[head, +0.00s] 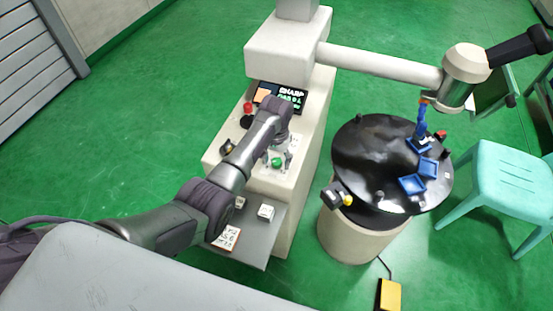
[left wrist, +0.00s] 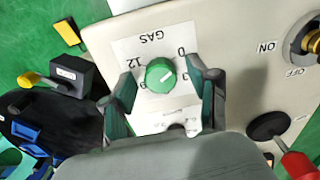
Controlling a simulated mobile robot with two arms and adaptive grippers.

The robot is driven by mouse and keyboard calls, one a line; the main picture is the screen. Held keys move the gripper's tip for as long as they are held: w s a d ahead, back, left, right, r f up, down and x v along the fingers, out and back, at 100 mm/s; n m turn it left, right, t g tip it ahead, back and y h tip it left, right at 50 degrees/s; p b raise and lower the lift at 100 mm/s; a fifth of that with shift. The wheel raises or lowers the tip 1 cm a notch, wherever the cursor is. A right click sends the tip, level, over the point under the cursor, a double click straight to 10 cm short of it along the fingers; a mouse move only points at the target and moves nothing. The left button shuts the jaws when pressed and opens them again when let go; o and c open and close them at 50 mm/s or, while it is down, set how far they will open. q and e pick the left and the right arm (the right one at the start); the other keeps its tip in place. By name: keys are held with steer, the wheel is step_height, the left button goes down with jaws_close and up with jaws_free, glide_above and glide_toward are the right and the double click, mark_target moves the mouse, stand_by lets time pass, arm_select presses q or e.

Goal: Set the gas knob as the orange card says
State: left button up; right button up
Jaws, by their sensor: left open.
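The green gas knob (head: 276,162) sits on the cream machine's ledge. In the left wrist view the green knob (left wrist: 160,75) has a pale pointer mark and stands on a white GAS label (left wrist: 150,42) with numbers around it, seen upside down. My left gripper (head: 281,150) is open above the knob; in the left wrist view its fingers (left wrist: 162,84) stand either side of it, and I cannot tell whether they touch it. An orange card (head: 264,92) is beside the dark display, its writing too small to read. My right gripper is not in view.
A red-topped control (head: 248,108) and a yellow-and-black switch (head: 227,147) are on the same machine. A low shelf holds a white block (head: 266,212) and a printed card (head: 227,238). A black-topped drum (head: 360,150) with blue trays and a turquoise stool (head: 515,175) stand right.

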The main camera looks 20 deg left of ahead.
arm_select(q)
steer(key=c, duration=0.5)
jaws_close()
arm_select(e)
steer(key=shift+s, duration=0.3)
arm_select(q)
steer(key=shift+r, duration=0.1)
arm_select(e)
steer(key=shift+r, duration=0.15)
